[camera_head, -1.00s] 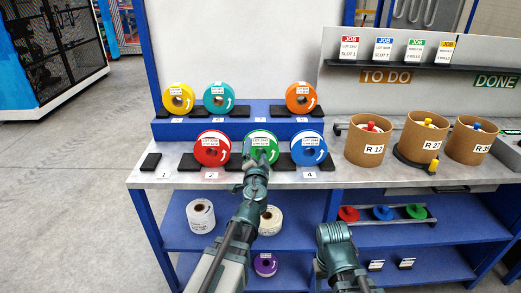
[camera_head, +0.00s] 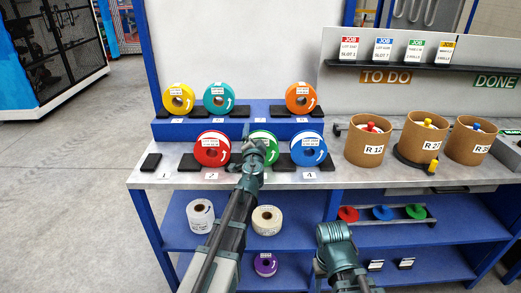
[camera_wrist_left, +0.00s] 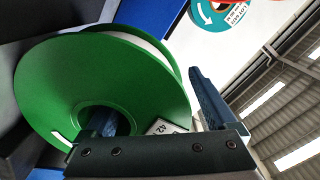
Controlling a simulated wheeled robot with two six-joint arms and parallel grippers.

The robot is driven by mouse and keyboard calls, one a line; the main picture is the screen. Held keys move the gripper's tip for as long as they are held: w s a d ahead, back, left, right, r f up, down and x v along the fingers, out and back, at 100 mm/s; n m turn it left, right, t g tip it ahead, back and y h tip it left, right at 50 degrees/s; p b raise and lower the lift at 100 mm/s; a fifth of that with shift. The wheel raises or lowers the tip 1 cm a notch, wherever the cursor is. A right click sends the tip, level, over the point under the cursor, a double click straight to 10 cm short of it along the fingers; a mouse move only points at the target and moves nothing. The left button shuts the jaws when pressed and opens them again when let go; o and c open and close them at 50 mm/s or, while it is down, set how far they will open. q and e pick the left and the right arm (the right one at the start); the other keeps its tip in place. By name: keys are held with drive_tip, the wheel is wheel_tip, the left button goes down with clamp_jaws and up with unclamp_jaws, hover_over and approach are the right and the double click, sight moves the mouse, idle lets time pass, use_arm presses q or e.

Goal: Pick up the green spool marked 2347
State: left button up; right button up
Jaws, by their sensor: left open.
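The green spool (camera_head: 266,142) stands upright on the bench in the middle of the front row, partly hidden behind my left gripper (camera_head: 252,148). In the left wrist view the green spool (camera_wrist_left: 70,70) fills the left side, close up. My left gripper is open there. One finger shows in the spool's centre hole and the other finger (camera_wrist_left: 205,95) is outside the rim at right, so they lie either side of the ring. Contact cannot be told. A white label shows only partly and its number is not readable.
A red spool (camera_head: 212,149) stands close at left and a blue spool (camera_head: 308,149) close at right. Teal (camera_head: 218,98), yellow (camera_head: 178,99) and orange (camera_head: 300,97) spools stand on the raised step behind. Cardboard drums (camera_head: 369,140) stand at right.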

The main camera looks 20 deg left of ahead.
use_arm(q)
drive_tip(key=shift+s, duration=0.1)
clamp_jaws()
drive_tip(key=shift+r, duration=0.1)
use_arm(e)
drive_tip(key=shift+r, duration=0.1)
idle(0.4)
